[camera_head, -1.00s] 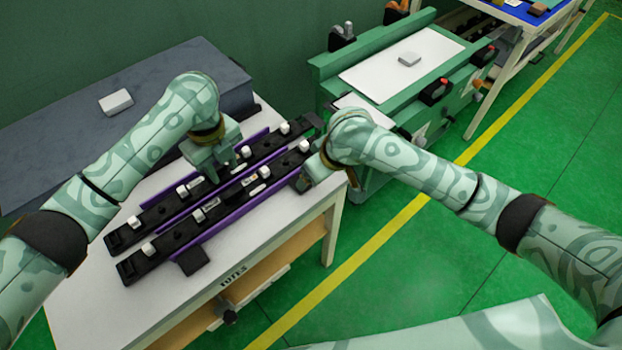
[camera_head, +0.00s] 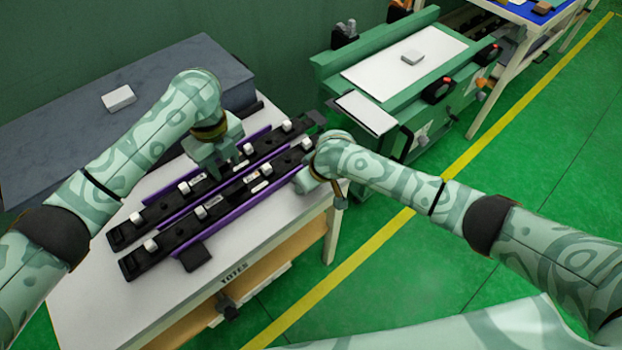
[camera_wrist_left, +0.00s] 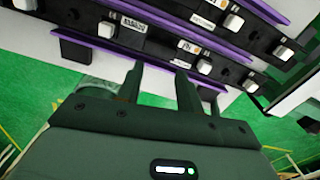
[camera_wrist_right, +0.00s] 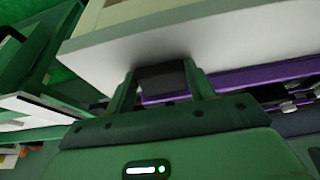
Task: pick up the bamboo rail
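Two long black rails with purple edge strips and white clips lie parallel on the white table: a back rail (camera_head: 162,209) and a front rail (camera_head: 165,241). Their labels are too small to read, so I cannot tell which is the bamboo one. My left gripper (camera_head: 226,170) is open and empty above the rails; its fingers (camera_wrist_left: 160,78) point toward a purple strip. My right gripper (camera_wrist_right: 163,85) is at the right end of the front rail, its fingers spread either side of a dark end block (camera_wrist_right: 163,78). Contact with the block is unclear.
A dark end tab (camera_head: 191,256) sticks out toward the table's front edge. A grey box (camera_head: 205,75) with a white block (camera_head: 119,98) stands behind the table (camera_head: 90,300). A green workbench (camera_head: 405,70) stands to the right. The green floor at right is clear.

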